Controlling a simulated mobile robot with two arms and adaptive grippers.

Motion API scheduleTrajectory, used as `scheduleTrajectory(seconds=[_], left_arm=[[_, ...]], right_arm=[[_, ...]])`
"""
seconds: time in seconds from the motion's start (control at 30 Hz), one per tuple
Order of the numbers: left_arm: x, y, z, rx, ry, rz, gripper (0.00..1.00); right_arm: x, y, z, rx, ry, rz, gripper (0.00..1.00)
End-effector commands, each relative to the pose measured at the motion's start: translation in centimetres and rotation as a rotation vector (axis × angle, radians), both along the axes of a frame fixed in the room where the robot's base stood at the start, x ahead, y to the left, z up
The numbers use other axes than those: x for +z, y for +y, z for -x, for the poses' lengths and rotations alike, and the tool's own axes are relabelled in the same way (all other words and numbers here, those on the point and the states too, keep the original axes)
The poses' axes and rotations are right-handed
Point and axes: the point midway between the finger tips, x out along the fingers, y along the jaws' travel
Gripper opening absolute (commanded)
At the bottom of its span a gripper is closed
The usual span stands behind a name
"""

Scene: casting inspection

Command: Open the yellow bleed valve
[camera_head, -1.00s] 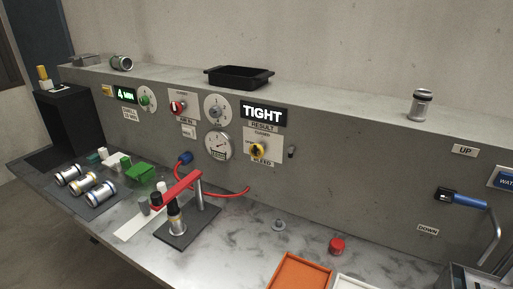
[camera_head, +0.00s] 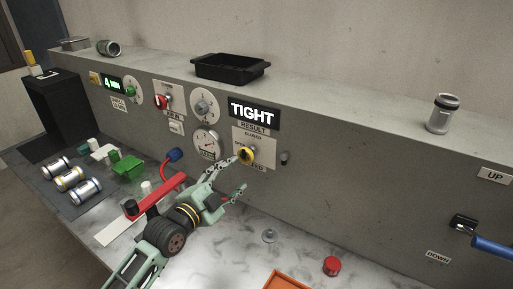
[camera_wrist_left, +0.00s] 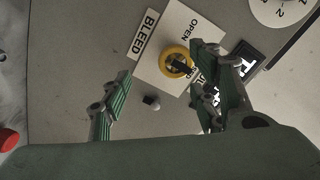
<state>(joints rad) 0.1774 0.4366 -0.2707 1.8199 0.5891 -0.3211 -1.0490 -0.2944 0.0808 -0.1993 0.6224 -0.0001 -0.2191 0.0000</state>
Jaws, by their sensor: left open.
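The yellow bleed valve (camera_head: 246,155) is a round knob with a dark handle on a white plate in the grey panel. In the left wrist view the valve (camera_wrist_left: 176,62) shows near the words OPEN and BLEED. My left gripper (camera_head: 240,173) is open and empty in front of the panel. Its upper fingertip overlaps the valve's left edge in the head view; the lower finger is below the valve. In the wrist view my left gripper (camera_wrist_left: 160,66) has the valve between its fingers, nearer the right one. I cannot tell whether they touch. My right gripper is out of view.
A small dark peg (camera_head: 284,158) sticks out of the panel right of the valve. A lit TIGHT display (camera_head: 254,111) is above. A red clamp arm (camera_head: 157,196) is beside my left arm.

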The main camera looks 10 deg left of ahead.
Motion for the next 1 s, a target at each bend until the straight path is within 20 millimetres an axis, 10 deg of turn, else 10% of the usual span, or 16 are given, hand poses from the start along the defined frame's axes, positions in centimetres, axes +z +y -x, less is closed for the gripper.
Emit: scheduleTrajectory(seconds=[0.23,0.57,1.0], left_arm=[[1.5,-0.3,-2.7,0.004,-0.052,-0.013,0.56],[1.4,-2.1,-7.0,0.004,-0.049,-0.013,0.56],[1.2,-2.5,-7.9,0.004,-0.048,-0.015,0.56]], right_arm=[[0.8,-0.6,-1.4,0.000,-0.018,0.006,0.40],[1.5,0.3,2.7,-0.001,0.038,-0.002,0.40],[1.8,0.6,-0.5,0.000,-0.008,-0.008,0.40]])
